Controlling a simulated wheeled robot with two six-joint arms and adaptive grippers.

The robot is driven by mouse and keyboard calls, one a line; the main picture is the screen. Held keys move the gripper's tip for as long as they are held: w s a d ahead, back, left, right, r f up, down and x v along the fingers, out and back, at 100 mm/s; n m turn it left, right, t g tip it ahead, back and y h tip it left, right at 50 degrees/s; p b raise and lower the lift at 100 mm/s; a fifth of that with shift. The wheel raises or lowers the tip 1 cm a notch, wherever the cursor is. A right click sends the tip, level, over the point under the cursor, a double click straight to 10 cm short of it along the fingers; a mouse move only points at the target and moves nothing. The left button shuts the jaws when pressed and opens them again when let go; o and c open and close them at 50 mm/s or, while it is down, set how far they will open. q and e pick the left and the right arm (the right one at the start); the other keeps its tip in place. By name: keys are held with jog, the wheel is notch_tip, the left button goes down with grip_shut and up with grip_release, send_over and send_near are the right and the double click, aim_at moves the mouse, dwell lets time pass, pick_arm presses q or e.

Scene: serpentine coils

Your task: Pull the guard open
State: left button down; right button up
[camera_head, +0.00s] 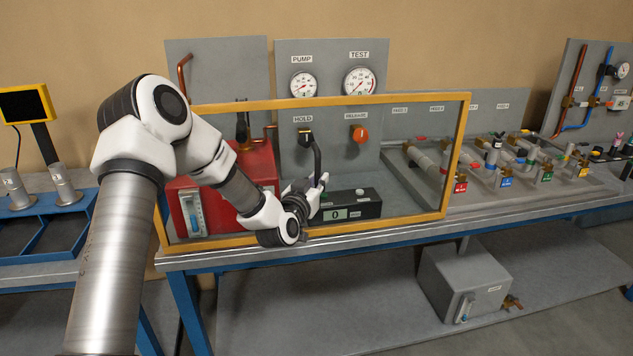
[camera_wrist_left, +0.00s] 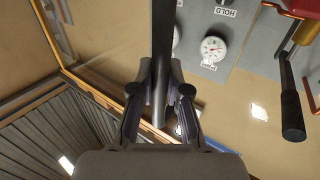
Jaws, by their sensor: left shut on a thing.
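The guard (camera_head: 400,98) is a clear panel in a yellow frame, standing upright before the pump station on the bench. Its yellow frame also crosses the left of the left wrist view (camera_wrist_left: 51,40). My left arm passes in front of the frame's left part and lower edge. My left gripper (camera_head: 319,184) is shut on a black lever (camera_head: 317,157) below the HOLD label. In the left wrist view the lever (camera_wrist_left: 162,60) runs down between the fingers. I cannot tell how the gripper lies relative to the clear pane. My right gripper is not in view.
Behind the guard are a red pump box (camera_head: 262,165), an orange RELEASE knob (camera_head: 359,134) and a black display box (camera_head: 362,207). Two gauges sit above. Pipes with coloured tags (camera_head: 504,180) stand to the right. A grey box (camera_head: 465,280) is on the lower shelf.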

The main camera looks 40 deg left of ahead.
pick_arm(q)
jog(key=shift+r, duration=0.1)
jog(key=c, duration=1.1)
grip_release()
jog(key=shift+w, duration=0.1)
jog(key=shift+c, duration=0.2)
jog(key=v, duration=1.2)
